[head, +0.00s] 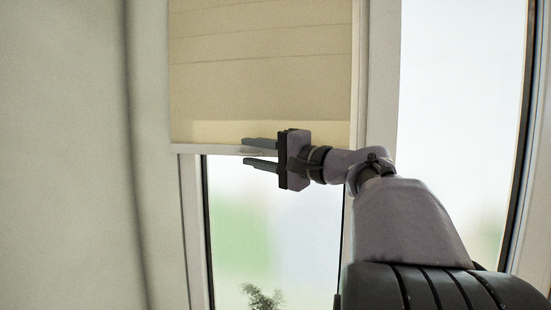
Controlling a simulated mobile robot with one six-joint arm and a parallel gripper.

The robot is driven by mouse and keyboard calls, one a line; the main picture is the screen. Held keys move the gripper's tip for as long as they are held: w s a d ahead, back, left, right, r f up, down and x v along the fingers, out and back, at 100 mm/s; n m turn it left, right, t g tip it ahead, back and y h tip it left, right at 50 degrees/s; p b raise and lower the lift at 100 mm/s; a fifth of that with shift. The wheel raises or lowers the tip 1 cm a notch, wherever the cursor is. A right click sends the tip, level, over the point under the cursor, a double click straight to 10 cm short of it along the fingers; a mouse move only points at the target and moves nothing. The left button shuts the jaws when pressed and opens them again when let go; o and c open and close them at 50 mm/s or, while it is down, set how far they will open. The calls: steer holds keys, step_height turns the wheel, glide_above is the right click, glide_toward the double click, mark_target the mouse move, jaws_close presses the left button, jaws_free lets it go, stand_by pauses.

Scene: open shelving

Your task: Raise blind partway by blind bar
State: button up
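The blind (260,60) is a beige cloth shade with faint horizontal folds, hanging over the upper part of the left window. Its lower edge carries a pale blind bar (207,148). My gripper (261,153) comes in from the right at the bar's height. Its two dark fingers point left and are spread apart, one at about the bar's upper side and one below it. The bar's right part is hidden behind the gripper. I cannot tell whether the fingers touch the bar.
Below the blind the left window glass (265,215) is bare, with a blurred plant (262,297) at the bottom. A white window post (376,70) stands right of the blind, with another bright pane (462,90) beyond. A plain pale wall (60,150) fills the left.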

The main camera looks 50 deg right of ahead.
steer(key=s+d+b, duration=0.2)
steer(key=s, duration=1.4)
steer(key=shift+s+f, duration=0.15)
steer(key=shift+f, duration=0.25)
